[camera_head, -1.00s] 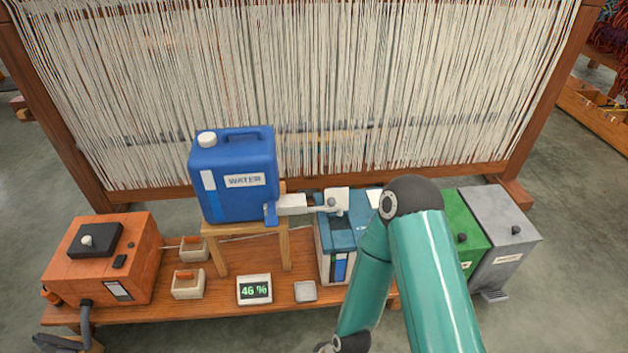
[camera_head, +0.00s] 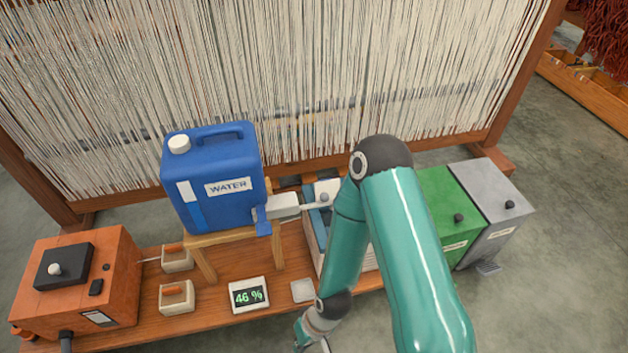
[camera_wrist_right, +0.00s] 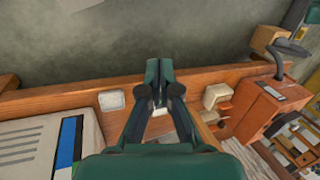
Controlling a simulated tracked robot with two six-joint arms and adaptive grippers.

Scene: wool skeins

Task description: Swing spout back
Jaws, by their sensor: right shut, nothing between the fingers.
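The blue water container (camera_head: 215,180) stands on a wooden stand (camera_head: 205,262). A pale spout (camera_head: 285,206) with a blue lever (camera_head: 263,222) comes from its lower right side. The spout points right, over the blue and white box (camera_head: 312,240). A small grey knob shows near its far end, and my right arm stands close in front of that end. My right gripper (camera_head: 312,340) is low at the bottom edge of the head view, in front of the bench and apart from the spout. In the wrist view the right gripper (camera_wrist_right: 160,75) is shut and empty. My left gripper is not in view.
The bench (camera_head: 180,318) also carries a 46 % display (camera_head: 249,295), a small pale pad (camera_head: 302,291), two small wooden-handled boxes and an orange machine (camera_head: 85,275). Green (camera_head: 445,215) and grey (camera_head: 490,205) bins stand right. A loom (camera_head: 250,80) closes off the back.

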